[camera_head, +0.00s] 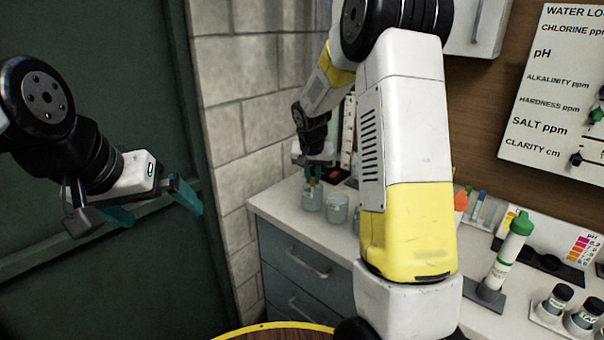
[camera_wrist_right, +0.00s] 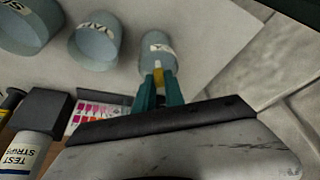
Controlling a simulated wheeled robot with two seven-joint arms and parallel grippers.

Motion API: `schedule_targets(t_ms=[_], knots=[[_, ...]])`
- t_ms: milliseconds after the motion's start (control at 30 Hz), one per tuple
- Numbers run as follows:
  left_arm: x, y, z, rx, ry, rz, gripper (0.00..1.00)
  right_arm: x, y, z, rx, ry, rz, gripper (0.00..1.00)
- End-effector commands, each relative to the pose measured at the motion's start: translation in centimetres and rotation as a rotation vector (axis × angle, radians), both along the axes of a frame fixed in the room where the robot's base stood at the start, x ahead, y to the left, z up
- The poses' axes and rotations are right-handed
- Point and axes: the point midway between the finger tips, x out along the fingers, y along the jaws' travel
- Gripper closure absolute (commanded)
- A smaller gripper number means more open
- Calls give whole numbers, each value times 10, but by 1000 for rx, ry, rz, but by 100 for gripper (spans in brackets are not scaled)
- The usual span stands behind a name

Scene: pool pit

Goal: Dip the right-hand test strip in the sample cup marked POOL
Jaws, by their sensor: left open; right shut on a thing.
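My right gripper (camera_head: 314,178) is at the back left end of the counter, over the leftmost of the sample cups. In the right wrist view its teal fingers (camera_wrist_right: 158,88) are shut on a thin test strip (camera_wrist_right: 158,77), yellowish where it shows. The strip points toward a grey-blue cup (camera_wrist_right: 157,44), whose label is too small to read; whether the tip is inside the cup I cannot tell. Two more labelled cups, a middle cup (camera_wrist_right: 95,42) and a left cup (camera_wrist_right: 28,26), stand beside it, labels inverted or partly cut off. My left gripper (camera_head: 160,212) is open and empty, away from the counter.
The white counter (camera_head: 280,205) has drawers below and a block wall at its left. A green-capped bottle (camera_head: 513,248) and small dark-capped bottles (camera_head: 555,302) stand at right. The wrist view shows a test-strip bottle (camera_wrist_right: 22,155) and a colour chart (camera_wrist_right: 97,110). My right arm hides mid-counter.

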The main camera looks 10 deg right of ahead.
Motion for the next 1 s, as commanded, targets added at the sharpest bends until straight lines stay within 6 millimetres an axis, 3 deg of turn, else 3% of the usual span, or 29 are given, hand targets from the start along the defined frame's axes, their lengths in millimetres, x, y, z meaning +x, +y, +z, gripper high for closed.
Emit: schedule_targets(t_ms=[567, 1000], knots=[[0, 0, 0, 0, 0, 0, 0, 0, 0, 1, 0, 0, 0, 100], [0, 0, 0, 0, 0, 0, 0, 0, 0, 30, 1, -2, -1, 100]])
